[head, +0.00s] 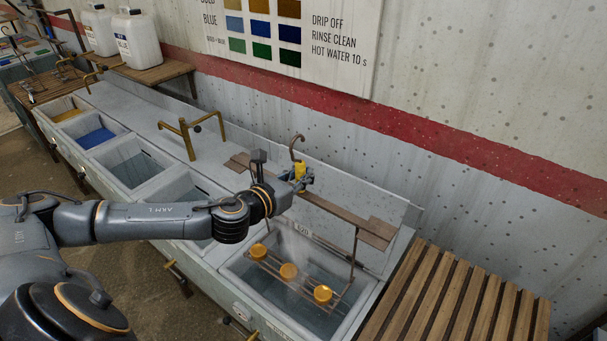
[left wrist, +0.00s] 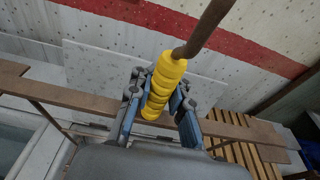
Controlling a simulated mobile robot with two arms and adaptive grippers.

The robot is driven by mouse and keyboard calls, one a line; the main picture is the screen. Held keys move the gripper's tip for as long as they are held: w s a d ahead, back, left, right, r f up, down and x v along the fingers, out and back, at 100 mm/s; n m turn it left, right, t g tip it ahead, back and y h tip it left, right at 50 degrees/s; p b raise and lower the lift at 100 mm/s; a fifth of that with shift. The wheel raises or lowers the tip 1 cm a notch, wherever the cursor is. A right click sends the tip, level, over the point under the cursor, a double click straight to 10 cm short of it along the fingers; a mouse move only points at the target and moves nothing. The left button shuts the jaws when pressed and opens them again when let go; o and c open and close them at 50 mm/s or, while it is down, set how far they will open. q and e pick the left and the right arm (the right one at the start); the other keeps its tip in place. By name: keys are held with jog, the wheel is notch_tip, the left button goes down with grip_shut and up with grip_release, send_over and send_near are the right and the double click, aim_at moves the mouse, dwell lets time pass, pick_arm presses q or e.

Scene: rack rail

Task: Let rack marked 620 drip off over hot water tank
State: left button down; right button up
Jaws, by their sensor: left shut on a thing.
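The rack marked 620 (head: 303,228) hangs upright from my left gripper (head: 298,178), with a brown crossbar, thin rods and a lower rail of gold round pieces (head: 289,271). My left gripper is shut on its yellow grip, below the brown hook; the grip fills the jaws in the left wrist view (left wrist: 158,88). The rack's lower part is over the steaming hot water tank (head: 364,299), inside its outline as seen from above. I cannot tell whether the gold pieces clear the water. My right gripper is not in view.
A slatted wooden bench (head: 450,300) stands right of the tank. More tanks, one with blue liquid (head: 97,137), run to the left. A brass tap (head: 186,138) stands behind them. White canisters (head: 136,40) are at the back left. The wall is close behind.

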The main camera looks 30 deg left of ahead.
aim_at(303, 228)
pick_arm(q)
jog(key=shift+s+r, duration=0.15)
notch_tip(303, 228, down, 18)
jog(key=b, duration=1.3)
jog(key=shift+f+b, duration=0.2)
jog(key=shift+b, duration=0.1)
jog(key=shift+r, duration=0.1)
notch_tip(303, 228, up, 18)
jog(key=p, duration=1.8)
dwell(2.8)
